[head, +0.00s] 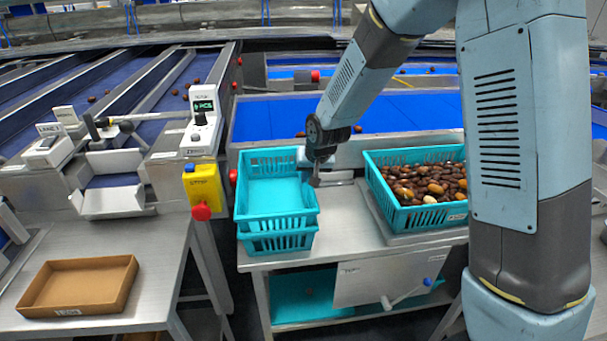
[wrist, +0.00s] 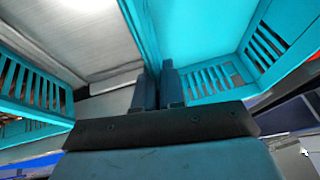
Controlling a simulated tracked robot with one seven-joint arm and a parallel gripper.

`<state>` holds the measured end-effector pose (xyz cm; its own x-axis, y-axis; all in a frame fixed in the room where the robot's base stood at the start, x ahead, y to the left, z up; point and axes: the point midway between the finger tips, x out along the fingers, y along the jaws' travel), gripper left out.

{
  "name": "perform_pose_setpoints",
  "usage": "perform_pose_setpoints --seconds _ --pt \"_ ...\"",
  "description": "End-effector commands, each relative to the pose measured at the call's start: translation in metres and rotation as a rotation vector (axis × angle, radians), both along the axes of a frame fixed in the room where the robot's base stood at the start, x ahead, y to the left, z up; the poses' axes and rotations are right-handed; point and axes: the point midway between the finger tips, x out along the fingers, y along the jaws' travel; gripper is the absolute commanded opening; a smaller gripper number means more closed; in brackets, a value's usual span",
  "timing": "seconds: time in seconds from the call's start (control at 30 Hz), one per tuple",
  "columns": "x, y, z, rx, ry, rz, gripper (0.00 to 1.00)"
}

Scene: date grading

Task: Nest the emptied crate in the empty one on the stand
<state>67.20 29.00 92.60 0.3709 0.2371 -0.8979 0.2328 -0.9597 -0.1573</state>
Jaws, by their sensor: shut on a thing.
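Two turquoise slotted crates are stacked on the metal stand (head: 345,245). The upper crate (head: 275,194) is empty and lies over the lower crate (head: 283,242), whose front wall shows beneath it. I cannot tell whether the upper one is fully seated. My gripper (head: 317,176) is at the right wall of the upper crate, partly hidden behind my own arm. In the wrist view my gripper (wrist: 158,88) is shut with the crate's wall between its fingers, and the upper crate's interior (wrist: 200,35) opens on the right.
A turquoise crate (head: 376,184) full of dates (head: 425,182) stands to the right on the stand; its slotted wall shows at the wrist view's left. A yellow box with a red button (head: 202,188) is left of the stack. A shallow brown tray (head: 80,306) lies on the left table.

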Motion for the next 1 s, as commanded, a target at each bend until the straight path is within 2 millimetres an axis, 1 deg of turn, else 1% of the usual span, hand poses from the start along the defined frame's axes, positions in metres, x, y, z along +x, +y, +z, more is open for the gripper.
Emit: perform_pose_setpoints --seconds 0.93,0.97,1.0 --pt "0.0 0.001 -0.022 0.001 -0.001 0.001 0.0" --pt "0.0 0.001 -0.022 0.001 -0.002 0.001 0.11" --pt "0.0 0.001 -0.022 0.001 -0.002 0.001 0.14"
